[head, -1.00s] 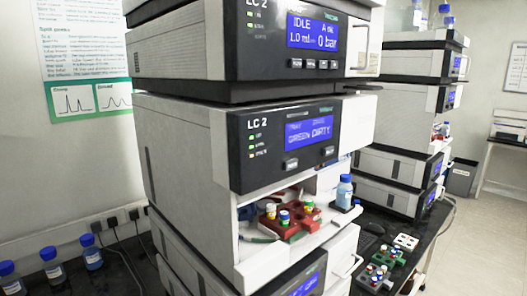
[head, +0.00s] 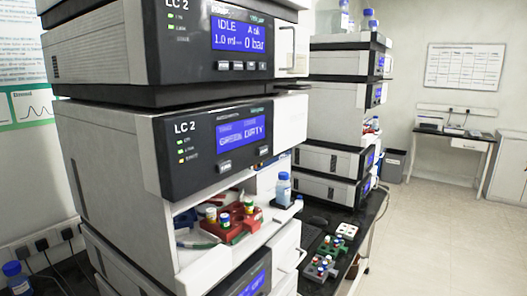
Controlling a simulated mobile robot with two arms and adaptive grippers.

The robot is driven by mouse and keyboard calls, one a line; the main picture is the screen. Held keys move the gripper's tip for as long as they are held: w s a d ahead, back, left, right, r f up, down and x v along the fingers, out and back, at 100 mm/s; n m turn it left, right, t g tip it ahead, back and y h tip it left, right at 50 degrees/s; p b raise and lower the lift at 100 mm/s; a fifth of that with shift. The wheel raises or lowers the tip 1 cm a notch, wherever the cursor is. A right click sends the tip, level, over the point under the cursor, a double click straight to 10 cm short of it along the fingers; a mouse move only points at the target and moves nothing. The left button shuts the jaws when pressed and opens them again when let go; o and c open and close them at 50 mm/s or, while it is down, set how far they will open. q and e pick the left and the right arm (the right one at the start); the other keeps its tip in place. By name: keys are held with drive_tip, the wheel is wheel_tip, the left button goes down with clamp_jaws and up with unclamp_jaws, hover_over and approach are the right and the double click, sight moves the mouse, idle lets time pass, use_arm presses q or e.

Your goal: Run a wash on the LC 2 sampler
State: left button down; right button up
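The LC 2 sampler (head: 110,145) is the middle module of the near stack in the head view. A blue-capped bottle (head: 284,190) stands at the bay's right. Neither of my grippers is in view.
The LC 2 pump (head: 110,50) above shows "IDLE" and "0 bar". A second stack (head: 338,110) stands behind. Small vial racks (head: 320,266) lie on the dark bench. Open floor (head: 440,240) is at right, with a desk (head: 462,142) and a bin (head: 392,165) beyond.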

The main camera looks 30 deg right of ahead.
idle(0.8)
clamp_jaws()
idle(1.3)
